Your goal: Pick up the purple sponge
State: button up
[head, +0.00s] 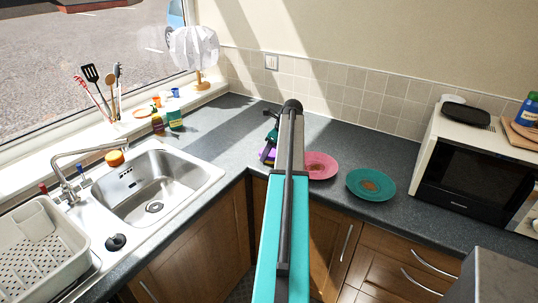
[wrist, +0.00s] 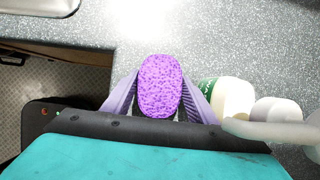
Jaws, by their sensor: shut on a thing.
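The purple sponge (wrist: 160,86) is a rounded, speckled block in the middle of the wrist view. My gripper (wrist: 159,94) is shut on it, with one finger pressed against each long side. In the head view a sliver of purple (head: 265,154) shows beside my arm, over the corner of the counter. My gripper there is mostly hidden behind my arm. I cannot tell whether the sponge touches the counter or is just above it.
A white bottle with a green label (wrist: 230,97) lies close right of my gripper. A pink plate (head: 319,166) and teal plate (head: 372,184) sit right of my arm. The sink (head: 150,187) is left; a microwave (head: 478,165) stands right.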

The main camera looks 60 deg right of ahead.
jog(key=shift+r+b, duration=0.65)
jog(key=shift+r, duration=0.9)
jog(key=s+a+r+b, duration=0.1)
jog(key=s+a+b, duration=0.2)
jog(key=s+a, duration=0.7)
jog(key=shift+s+a+r, duration=0.15)
jog(key=shift+s+r, duration=0.05)
jog(key=shift+s, duration=0.95)
